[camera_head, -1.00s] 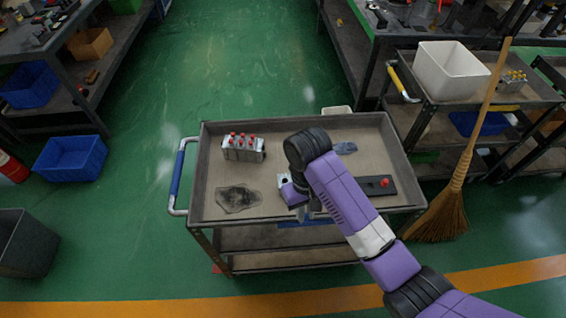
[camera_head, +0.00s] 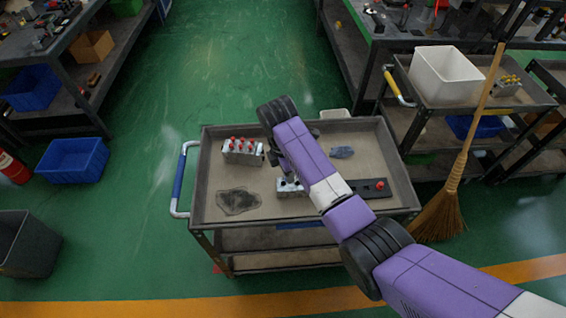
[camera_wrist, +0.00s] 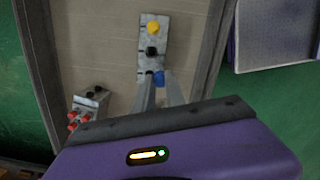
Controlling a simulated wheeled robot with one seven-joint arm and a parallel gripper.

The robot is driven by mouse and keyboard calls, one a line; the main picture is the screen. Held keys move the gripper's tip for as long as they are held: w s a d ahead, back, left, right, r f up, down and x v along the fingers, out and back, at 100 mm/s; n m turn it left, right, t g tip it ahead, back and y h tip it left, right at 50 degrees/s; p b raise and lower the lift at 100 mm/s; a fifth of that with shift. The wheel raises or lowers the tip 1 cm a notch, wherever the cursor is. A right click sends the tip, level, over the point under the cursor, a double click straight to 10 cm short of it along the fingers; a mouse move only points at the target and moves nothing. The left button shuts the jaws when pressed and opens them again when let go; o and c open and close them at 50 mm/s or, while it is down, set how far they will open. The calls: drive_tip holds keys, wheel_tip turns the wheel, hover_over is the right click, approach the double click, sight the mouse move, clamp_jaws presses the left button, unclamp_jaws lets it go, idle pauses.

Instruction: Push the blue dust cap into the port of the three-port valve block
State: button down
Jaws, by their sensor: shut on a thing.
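The three-port valve block (camera_wrist: 147,32) is a pale metal block, seen from above in the wrist view. It has a yellow cap at its far end and a black fitting or opening in the middle. My gripper (camera_wrist: 158,82) is shut on the blue dust cap (camera_wrist: 158,77), which shows between the fingertips over the block's near end. I cannot tell whether the cap touches the port, which is hidden beneath it. In the head view the block (camera_head: 290,187) lies on the cart, partly covered by my arm; the fingertips and the blue cap are hidden there.
The cart tray (camera_head: 222,178) has a raised rim. A block with several red caps (camera_head: 242,152) stands back left, a dark patch (camera_head: 238,201) lies front left, a bluish rag (camera_head: 342,152) back right. A dark plate with a red knob (camera_head: 372,188) lies right of the valve block.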

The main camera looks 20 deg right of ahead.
drive_tip(key=f+n+b, duration=0.1)
drive_tip(key=n, duration=0.1)
drive_tip(key=w+f+n+b, duration=0.1)
drive_tip(key=n, duration=0.1)
drive_tip(key=w+f+n+b, duration=0.1)
drive_tip(key=f+b, duration=0.1)
drive_tip(key=shift+w+a+n+t, duration=0.25)
drive_tip(key=shift+a+n+t, duration=0.05)
drive_tip(key=shift+n+t, duration=0.1)
drive_tip(key=shift+f, duration=0.35)
drive_tip(key=shift+p, duration=0.7)
idle(2.0)
drive_tip(key=shift+f+b, duration=0.6)
drive_tip(key=shift+f, duration=0.3)
idle(1.1)
drive_tip(key=c, duration=1.3)
unclamp_jaws()
